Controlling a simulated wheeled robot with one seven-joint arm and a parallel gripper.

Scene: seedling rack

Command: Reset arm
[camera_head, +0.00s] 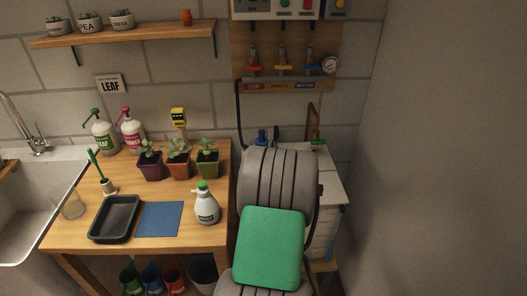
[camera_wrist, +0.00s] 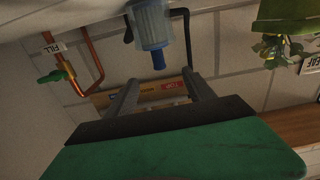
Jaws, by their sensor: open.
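My gripper (camera_wrist: 163,92) shows in the wrist view as two grey fingers reaching out from a dark bar above a green body. The fingers are wide apart, with nothing between them. Behind them is the wall board with coloured labels. In the head view my grey and green arm stands folded at the lower middle, right of the wooden table (camera_head: 221,227). The fingers are hidden there.
The table holds three seedling pots (camera_head: 179,167), a mist bottle (camera_head: 206,207), a black tray (camera_head: 115,219) and a blue mat (camera_head: 160,218). A white cabinet (camera_head: 327,188) stands behind my arm. A copper pipe (camera_wrist: 94,72) shows at the wrist view's left. The right wall is bare.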

